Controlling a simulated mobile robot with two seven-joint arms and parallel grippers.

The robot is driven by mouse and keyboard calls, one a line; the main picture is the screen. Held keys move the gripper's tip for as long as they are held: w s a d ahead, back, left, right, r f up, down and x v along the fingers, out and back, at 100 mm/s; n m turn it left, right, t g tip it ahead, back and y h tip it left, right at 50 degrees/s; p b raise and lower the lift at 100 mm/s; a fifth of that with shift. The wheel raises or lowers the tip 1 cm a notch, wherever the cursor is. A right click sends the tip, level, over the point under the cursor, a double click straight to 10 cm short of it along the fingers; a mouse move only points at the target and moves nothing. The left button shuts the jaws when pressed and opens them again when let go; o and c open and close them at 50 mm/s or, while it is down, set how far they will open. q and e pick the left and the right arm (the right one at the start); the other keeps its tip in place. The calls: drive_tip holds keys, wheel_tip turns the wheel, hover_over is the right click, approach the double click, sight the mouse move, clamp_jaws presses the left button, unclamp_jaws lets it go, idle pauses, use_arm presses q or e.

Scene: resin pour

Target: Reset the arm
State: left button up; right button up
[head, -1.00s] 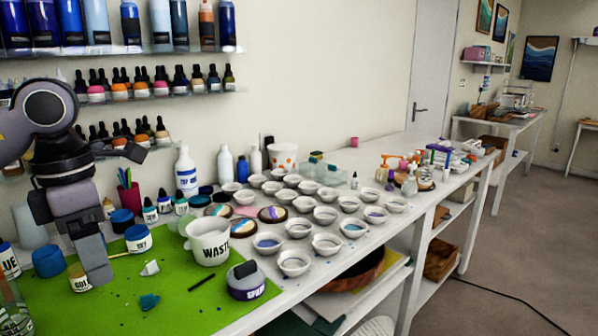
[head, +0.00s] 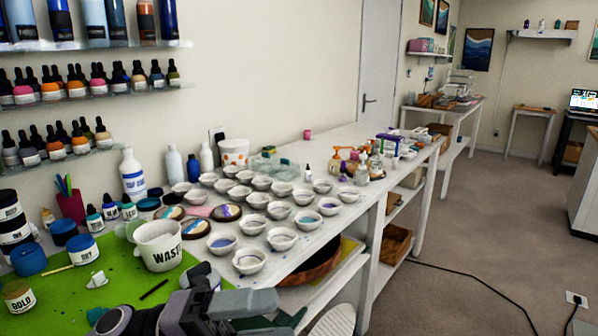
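My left arm comes in low at the bottom of the head view, its grey gripper (head: 262,309) pointing right, near the bench's front edge. Its fingertips are partly cut off by the frame, so I cannot tell whether it is open or shut. I see nothing held in it. The white WASTE cup (head: 160,246) stands upright on the green mat (head: 62,300), behind and left of the arm. My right gripper is not in view.
Several small white cups (head: 250,261) fill the middle of the bench. A GOLD jar (head: 18,297) and a SKY jar (head: 83,250) stand on the left. Bottle shelves (head: 95,88) hang on the wall. The floor (head: 480,230) at right is open, with a black cable across it.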

use_arm(q)
drive_tip(key=w+a+f+n+t+y, duration=0.2)
drive_tip(key=a+f+n+t+y, duration=0.35)
drive_tip(key=f+n+t, duration=0.6)
drive_tip(key=w+a+f+n+t+y, duration=0.2)
drive_tip(key=a+f+n+t+y, duration=0.35)
drive_tip(key=n, duration=1.05)
drive_tip(key=s+a+f+n+g+y, duration=0.2)
drive_tip(key=s+f, duration=0.4)
drive_tip(key=f, duration=0.3)
drive_tip(key=s+a+f+n+g+y, duration=0.3)
drive_tip(key=s+f+n+y, duration=0.2)
drive_tip(key=f, duration=0.5)
drive_tip(key=shift+s+n+g+y, duration=0.3)
drive_tip(key=shift+s+n, duration=0.15)
drive_tip(key=shift+s, duration=0.65)
